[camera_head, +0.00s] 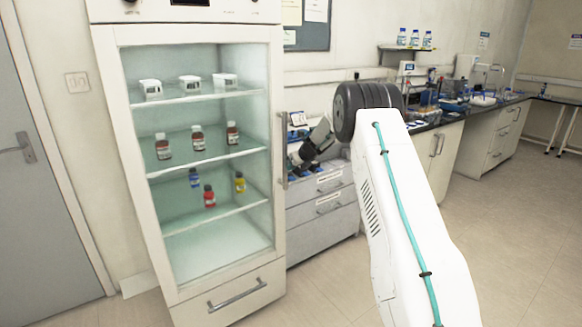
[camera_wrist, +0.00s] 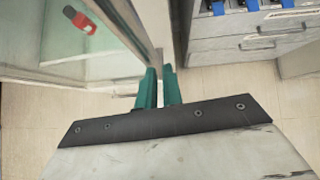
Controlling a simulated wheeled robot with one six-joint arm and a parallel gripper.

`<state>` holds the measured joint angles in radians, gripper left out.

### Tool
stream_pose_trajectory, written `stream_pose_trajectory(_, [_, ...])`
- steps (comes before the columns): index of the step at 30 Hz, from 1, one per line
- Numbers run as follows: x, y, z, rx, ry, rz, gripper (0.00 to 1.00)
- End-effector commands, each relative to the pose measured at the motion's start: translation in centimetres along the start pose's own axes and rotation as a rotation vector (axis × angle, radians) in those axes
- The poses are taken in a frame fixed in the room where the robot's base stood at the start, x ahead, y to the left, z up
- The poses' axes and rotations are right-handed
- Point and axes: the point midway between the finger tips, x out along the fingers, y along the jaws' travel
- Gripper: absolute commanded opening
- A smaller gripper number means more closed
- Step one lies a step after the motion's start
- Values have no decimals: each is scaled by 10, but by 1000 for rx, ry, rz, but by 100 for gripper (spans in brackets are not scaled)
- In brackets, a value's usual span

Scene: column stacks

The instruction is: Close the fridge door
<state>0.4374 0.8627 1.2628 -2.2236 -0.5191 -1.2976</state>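The tall white fridge (camera_head: 258,12) stands at left in the head view. Its glass-fronted door (camera_head: 276,215) looks flush or nearly flush with the body; I cannot tell whether a small gap is left. The upright grey handle (camera_head: 282,150) is on the door's right edge. My gripper (camera_head: 296,158) reaches in from the right beside the handle. In the wrist view its teal fingers (camera_wrist: 160,80) are close together, with the handle (camera_wrist: 158,57) showing in the narrow gap between the tips. The fingers appear shut on it, though the contact itself is partly hidden.
Shelves inside hold white tubs (camera_head: 190,83), brown bottles (camera_head: 197,137) and small coloured bottles (camera_head: 209,197). A grey drawer unit (camera_head: 322,225) stands close to the right of the fridge, behind my gripper. Lab benches (camera_head: 500,145) run along the wall. The floor (camera_head: 515,240) at right is clear.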

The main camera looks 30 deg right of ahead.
Motion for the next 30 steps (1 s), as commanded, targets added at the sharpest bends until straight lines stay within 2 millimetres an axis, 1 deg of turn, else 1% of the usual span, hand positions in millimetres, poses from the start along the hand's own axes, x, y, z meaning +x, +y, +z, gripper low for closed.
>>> stream_pose_trajectory(1, [1, 1, 7, 0, -11, -5, 0])
stream_pose_trajectory(6, [2, 3, 10, 0, -17, -6, 0])
stream_pose_trajectory(20, [2, 8, 10, 1, -16, -2, 0])
stream_pose_trajectory(23, [-4, 8, 5, -1, -14, 0, 0])
stream_pose_trajectory(28, [-24, 0, -16, 1, -5, 2, 0])
stream_pose_trajectory(30, [-44, -5, -16, 0, -7, -2, 0])
